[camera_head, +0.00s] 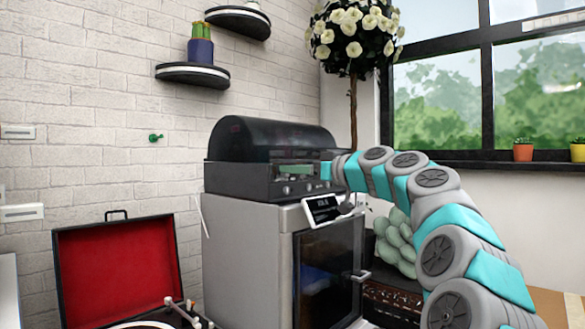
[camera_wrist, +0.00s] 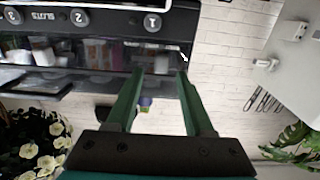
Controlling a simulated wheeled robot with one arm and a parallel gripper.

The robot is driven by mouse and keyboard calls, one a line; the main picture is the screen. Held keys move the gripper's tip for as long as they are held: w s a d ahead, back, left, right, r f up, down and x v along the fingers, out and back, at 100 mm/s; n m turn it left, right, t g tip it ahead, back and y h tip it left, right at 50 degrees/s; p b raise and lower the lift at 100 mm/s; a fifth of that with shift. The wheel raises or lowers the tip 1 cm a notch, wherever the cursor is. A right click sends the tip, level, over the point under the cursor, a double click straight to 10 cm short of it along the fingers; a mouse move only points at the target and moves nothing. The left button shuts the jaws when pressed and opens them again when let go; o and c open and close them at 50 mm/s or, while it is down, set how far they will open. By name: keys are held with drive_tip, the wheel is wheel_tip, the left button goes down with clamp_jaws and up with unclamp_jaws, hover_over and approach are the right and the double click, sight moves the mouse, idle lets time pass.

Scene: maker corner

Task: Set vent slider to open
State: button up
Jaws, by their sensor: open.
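A black machine with a domed lid (camera_head: 268,140) sits on a grey cabinet (camera_head: 245,250) in the head view. Its front carries small controls, partly hidden by my arm. My gripper (camera_wrist: 160,74) is open, its green fingers apart with nothing held between them. In the head view my arm's end is at the right of the machine's front. In the wrist view a dark panel (camera_wrist: 110,20) with round numbered knobs lies ahead of the fingertips, above a glassy strip. I cannot tell which part is the vent slider or how it is set.
A small tilted screen (camera_head: 326,209) stands at the cabinet's top front edge, below my arm's end. An open red-lined record player (camera_head: 118,270) is at the lower left. A wall shelf (camera_head: 192,75) holds a potted cactus (camera_head: 201,45). A flowering tree (camera_head: 352,35) stands behind the machine.

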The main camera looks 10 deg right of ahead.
drive_tip(key=shift+w+a+r, duration=0.1)
drive_tip(key=shift+w+a, duration=0.35)
drive_tip(key=shift+w, duration=0.1)
clamp_jaws()
idle(1.2)
